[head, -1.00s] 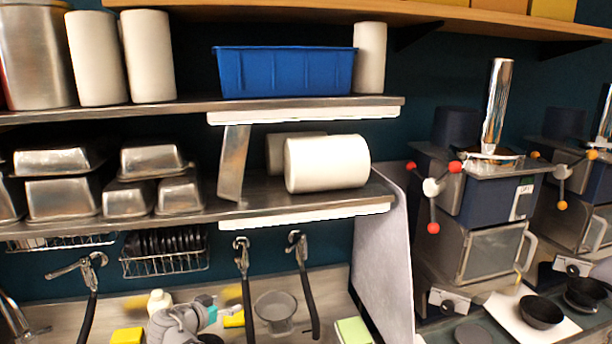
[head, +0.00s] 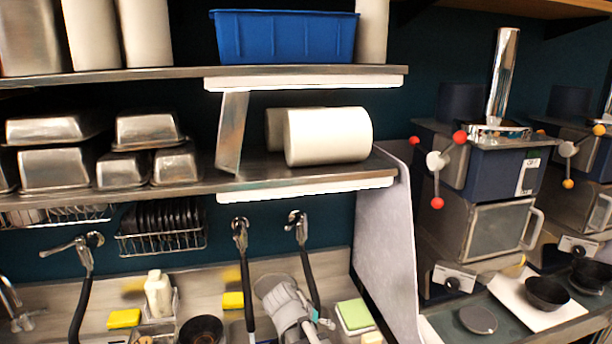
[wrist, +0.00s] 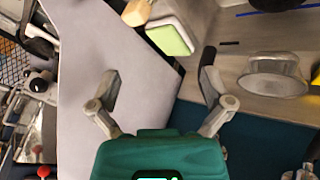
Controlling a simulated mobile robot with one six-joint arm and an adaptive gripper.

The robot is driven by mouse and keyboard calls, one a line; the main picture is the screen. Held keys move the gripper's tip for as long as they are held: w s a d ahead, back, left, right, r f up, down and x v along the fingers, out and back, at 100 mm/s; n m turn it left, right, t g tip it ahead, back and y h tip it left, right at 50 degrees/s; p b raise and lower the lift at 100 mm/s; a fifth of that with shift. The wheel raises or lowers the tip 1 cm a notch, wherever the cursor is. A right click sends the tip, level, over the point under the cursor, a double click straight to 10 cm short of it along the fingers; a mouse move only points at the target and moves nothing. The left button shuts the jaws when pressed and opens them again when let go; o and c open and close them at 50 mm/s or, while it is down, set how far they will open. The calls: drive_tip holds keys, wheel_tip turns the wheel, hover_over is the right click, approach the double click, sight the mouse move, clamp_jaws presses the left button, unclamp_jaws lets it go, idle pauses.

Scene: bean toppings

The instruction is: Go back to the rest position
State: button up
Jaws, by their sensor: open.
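My gripper (wrist: 158,72) shows in the wrist view with its two fingers spread apart and nothing between them. The grey divider panel (wrist: 75,75) is behind its left finger, and the counter is behind its right finger. In the head view, my grey arm with a teal part is low in the middle, between the hanging black hoses and the green-topped block (head: 354,314). The fingers cannot be made out clearly there. The block also shows beyond the fingertips in the wrist view (wrist: 172,38).
A round metal vessel (wrist: 275,78) stands to the right in the wrist view. Shelves (head: 310,185) hold metal pans, white cylinders and a blue bin (head: 284,38). A machine with red-knobbed handles (head: 495,225) stands right of the divider. Yellow sponges (head: 124,318) lie at lower left.

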drive_tip(key=s+d+f+n+g+y+b, duration=0.1)
drive_tip(key=s+d+f+g+y+b, duration=0.1)
drive_tip(key=s+d+f, duration=0.3)
drive_tip(key=s+d+f+n+g+y+b, duration=0.2)
drive_tip(key=s+d+f+y+b, duration=0.1)
drive_tip(key=d, duration=0.5)
drive_tip(key=shift+s+d+f+y+b, duration=0.4)
drive_tip(key=shift+s+f+b, duration=0.1)
drive_tip(key=shift+s+f, duration=0.45)
drive_tip(key=shift+w+a, duration=0.1)
drive_tip(key=shift+w, duration=0.05)
drive_tip(key=c, duration=0.6)
drive_tip(key=shift+a, duration=0.15)
